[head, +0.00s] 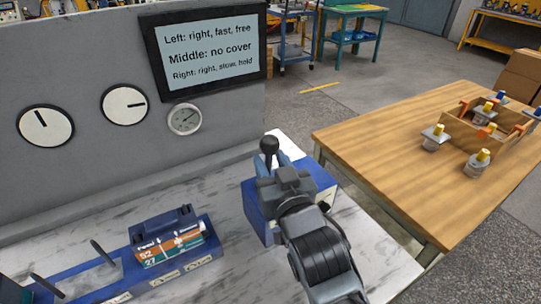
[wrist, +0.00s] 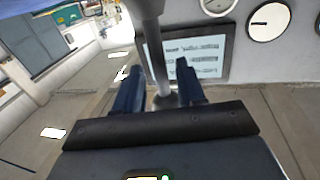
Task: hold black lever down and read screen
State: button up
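The black lever (head: 269,145) has a round black knob and stands on a blue box (head: 258,208) at the right end of the bench. My gripper (head: 275,163) is at the lever, just below its knob. In the wrist view the lever's grey shaft (wrist: 154,45) shows between the two blue fingers of my gripper (wrist: 160,85). The fingers are apart, with a gap beside the shaft. The screen (head: 210,50) reads "Left: right, fast, free", "Middle: no cover", "Right: right, slow, hold". It also shows in the wrist view (wrist: 193,56).
Two white dials (head: 45,126) (head: 124,105) and a small gauge (head: 184,119) are on the grey panel. A wooden table (head: 385,140) at right holds a wooden tray (head: 462,131) and several metal parts with coloured tops.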

jog(key=shift+w+a, duration=0.3)
jog(key=shift+w, duration=0.3)
grip_shut()
